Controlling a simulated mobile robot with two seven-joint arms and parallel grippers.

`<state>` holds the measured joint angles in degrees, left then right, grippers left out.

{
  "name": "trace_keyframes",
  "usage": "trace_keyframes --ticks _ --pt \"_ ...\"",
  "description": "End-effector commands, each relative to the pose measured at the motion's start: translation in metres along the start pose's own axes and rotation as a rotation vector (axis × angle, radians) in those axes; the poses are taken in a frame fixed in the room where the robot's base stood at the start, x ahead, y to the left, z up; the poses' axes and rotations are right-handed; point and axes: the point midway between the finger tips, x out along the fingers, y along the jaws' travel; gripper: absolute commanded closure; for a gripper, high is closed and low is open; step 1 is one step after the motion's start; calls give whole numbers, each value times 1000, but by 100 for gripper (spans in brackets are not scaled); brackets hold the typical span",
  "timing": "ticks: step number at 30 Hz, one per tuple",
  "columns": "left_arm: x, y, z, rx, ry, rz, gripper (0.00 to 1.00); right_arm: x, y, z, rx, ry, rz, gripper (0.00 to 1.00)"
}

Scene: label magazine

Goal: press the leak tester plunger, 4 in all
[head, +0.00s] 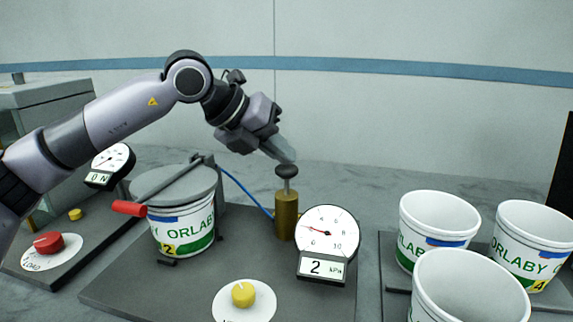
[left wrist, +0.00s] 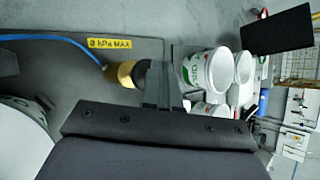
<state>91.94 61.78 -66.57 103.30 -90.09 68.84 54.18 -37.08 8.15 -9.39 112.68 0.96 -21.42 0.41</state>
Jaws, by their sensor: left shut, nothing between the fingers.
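The leak tester plunger is a dark knob (head: 287,171) on a thin rod above a brass cylinder (head: 286,215). In the left wrist view the brass cylinder (left wrist: 122,74) shows partly behind my fingers. My left gripper (head: 287,155) is shut and empty, its fingertips just above the knob; I cannot tell whether they touch it. The round gauge (head: 328,232) beside the cylinder has a small display (head: 321,267) reading 2 kPa. A white and green tub (head: 183,230) marked 2 sits under a grey lid (head: 174,186) on the tester. My right gripper is not in view.
A red-handled clamp bar (head: 129,208) crosses the lid. A yellow knob (head: 243,295) is at the tester's front. Open white tubs (head: 432,215) stand on a dark tray at right. A second machine with a red knob (head: 48,243) is at left. A blue hose runs behind the cylinder.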

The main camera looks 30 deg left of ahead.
Motion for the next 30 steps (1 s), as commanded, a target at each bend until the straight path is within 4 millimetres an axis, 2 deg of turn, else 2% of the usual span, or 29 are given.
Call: trace_keyframes --ticks 30 --pt "11 7 -8 0 6 3 100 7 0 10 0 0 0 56"
